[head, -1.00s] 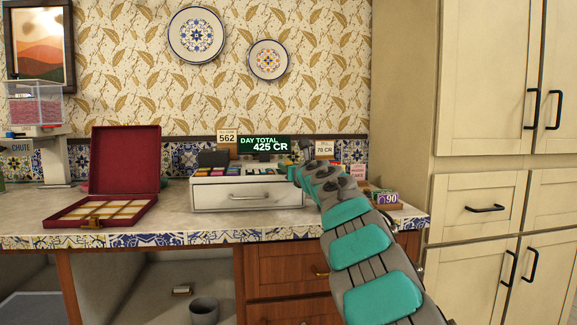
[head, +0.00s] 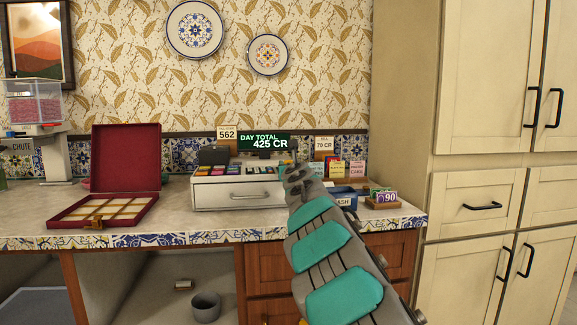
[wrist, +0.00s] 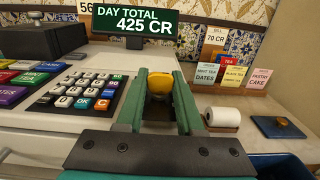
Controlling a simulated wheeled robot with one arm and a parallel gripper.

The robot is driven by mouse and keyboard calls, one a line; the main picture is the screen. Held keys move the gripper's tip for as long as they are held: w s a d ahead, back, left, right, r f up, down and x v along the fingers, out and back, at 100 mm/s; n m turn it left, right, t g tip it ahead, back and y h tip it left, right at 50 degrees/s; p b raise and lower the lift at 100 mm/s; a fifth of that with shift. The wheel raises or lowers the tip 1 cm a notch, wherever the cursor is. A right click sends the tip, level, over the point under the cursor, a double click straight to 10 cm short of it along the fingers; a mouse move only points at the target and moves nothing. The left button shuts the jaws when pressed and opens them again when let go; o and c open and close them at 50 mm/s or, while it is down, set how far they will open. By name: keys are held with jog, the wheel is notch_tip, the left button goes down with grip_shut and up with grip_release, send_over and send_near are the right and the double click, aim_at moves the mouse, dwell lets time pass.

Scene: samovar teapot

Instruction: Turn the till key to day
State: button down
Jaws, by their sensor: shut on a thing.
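The white till (head: 238,196) stands on the tiled counter, its drawer front shut. Its display (head: 264,143) reads DAY TOTAL 425 CR and also shows large in the wrist view (wrist: 135,20). In the wrist view, a yellow key (wrist: 158,84) stands at the till's right side, right of the number keypad (wrist: 85,93). My gripper (wrist: 160,74) has its two green fingers shut on either side of the yellow key. The key's lower part and any position marks are hidden by the fingers. In the head view my arm hides the key.
A blue CASH box (head: 342,197) and a small block marked 90 (head: 386,196) sit right of the till. Price cards (head: 338,168) stand behind. A paper roll (wrist: 222,117) is close right of my gripper. An open red case (head: 124,172) lies left.

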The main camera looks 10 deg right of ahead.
jog(key=c, duration=0.5)
grip_release()
jog(key=shift+c, duration=0.2)
jog(key=s+b, duration=0.3)
jog(key=s, duration=0.1)
jog(key=shift+s+f+b, duration=0.1)
jog(key=shift+f+b, duration=0.05)
jog(key=shift+b, duration=0.2)
jog(key=shift+s+b, duration=1)
jog(key=shift+s, duration=0.75)
